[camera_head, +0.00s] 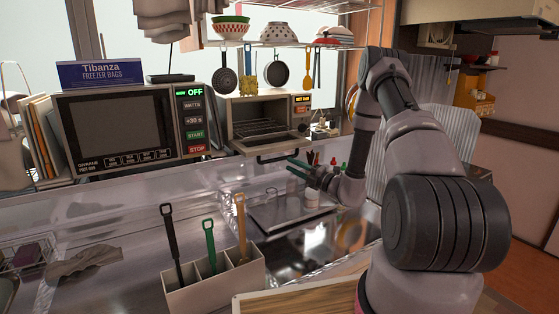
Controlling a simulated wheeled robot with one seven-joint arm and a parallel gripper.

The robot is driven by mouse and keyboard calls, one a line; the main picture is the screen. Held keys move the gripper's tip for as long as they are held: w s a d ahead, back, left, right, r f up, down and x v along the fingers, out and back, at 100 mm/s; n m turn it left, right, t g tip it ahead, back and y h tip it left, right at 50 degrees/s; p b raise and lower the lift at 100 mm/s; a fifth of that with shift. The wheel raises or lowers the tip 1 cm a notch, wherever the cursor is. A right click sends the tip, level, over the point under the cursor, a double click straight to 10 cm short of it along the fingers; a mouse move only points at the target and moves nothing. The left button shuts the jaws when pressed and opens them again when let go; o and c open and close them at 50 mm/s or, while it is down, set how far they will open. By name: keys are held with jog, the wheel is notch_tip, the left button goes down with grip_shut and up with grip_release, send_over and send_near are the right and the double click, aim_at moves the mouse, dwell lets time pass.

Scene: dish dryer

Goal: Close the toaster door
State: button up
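The toaster (232,112) is a small oven with a lit red-orange panel at its right. It stands on the back counter, right of the microwave. Its front is open and a wire rack shows inside. The toaster door (262,148) is folded down and out, with a dark bar handle (290,155) at its front edge. My gripper (295,169) is in front of and a little below the door's right end, pointing left. Its two dark fingers look spread apart with nothing between them. I cannot tell whether it touches the door.
A microwave (115,125) stands left of the toaster. Utensils hang from a shelf (290,44) with bowls above it. A metal tray (275,218) with small bottles lies below my gripper. A utensil holder (215,283) stands in front. The counter left of the tray is mostly clear.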

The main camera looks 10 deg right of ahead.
aim_at(279, 159)
jog(key=x, duration=0.6)
jog(key=shift+w+a+r, duration=0.1)
jog(key=shift+w+a, duration=0.2)
grip_shut()
dwell(1.1)
